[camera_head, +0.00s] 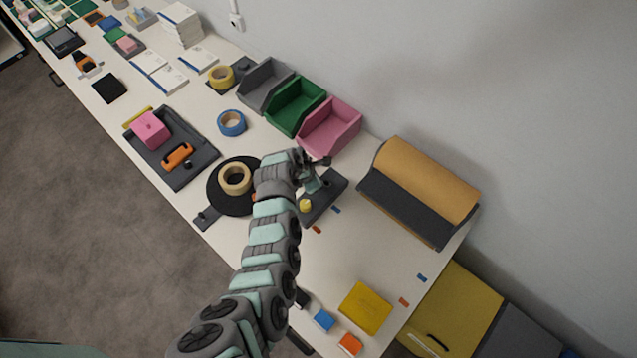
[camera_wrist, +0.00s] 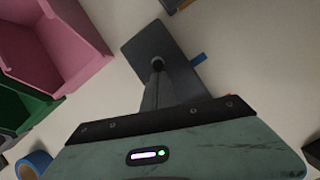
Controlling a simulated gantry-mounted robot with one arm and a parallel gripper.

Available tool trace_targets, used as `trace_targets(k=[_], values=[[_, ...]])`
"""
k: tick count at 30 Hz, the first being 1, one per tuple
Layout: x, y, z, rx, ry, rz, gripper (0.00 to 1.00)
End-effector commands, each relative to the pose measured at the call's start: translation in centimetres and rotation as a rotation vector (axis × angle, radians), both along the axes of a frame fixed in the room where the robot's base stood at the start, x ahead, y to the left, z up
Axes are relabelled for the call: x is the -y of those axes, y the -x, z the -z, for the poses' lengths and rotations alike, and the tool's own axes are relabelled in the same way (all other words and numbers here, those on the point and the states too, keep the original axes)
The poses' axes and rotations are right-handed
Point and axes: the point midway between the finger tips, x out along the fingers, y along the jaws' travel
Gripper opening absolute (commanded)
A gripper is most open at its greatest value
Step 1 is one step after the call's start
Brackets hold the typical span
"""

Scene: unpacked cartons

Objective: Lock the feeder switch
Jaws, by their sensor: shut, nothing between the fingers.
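A dark grey plate (camera_head: 330,190) lies on the white table just below the pink bin, and a small yellow knob (camera_head: 305,205) stands at its near end. It looks like the feeder switch, but I cannot tell its setting. My gripper (camera_head: 318,178) is over the plate, beyond the yellow knob, shut and empty. In the wrist view the closed fingertips (camera_wrist: 158,65) show against the dark plate (camera_wrist: 148,43). I cannot tell whether they touch it. The yellow knob is not visible there; my gripper body covers the lower part.
A pink bin (camera_head: 329,130), a green bin (camera_head: 296,104) and a grey bin (camera_head: 265,84) stand along the wall. A brown roll on a dark stand (camera_head: 420,185) is to the right. A black disc (camera_head: 218,191) carries a tan tape roll (camera_head: 234,178) at left.

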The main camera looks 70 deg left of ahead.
Motion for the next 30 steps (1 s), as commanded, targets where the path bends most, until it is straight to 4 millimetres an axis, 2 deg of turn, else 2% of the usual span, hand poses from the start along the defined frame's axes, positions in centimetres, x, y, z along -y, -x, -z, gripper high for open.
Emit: trace_targets(k=[6, 15, 30], values=[[-0.26, -0.51, -0.4, -0.097, 0.04, 0.006, 0.0], [-0.82, -0.24, -0.59, -0.212, 0.099, -0.007, 0.0], [-0.91, 0.12, -1.15, -0.238, 0.116, -0.014, 0.0]])
